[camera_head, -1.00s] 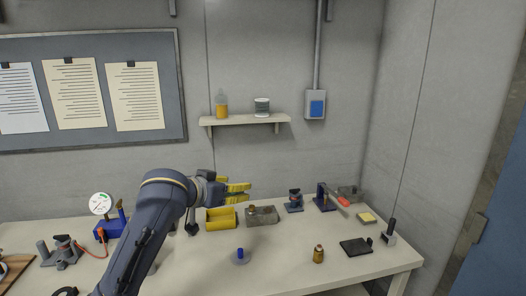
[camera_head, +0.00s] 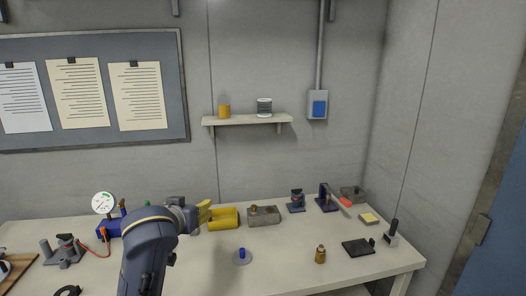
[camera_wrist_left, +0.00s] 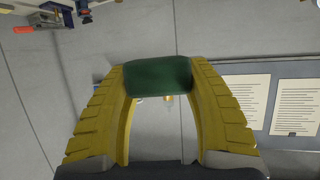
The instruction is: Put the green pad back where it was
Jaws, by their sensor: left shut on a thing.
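The green pad (camera_wrist_left: 158,77) is held between the yellow fingertips of my left gripper in the left wrist view. My right gripper is not in view.
A wall shelf (camera_head: 246,120) is above. The front middle is clear.

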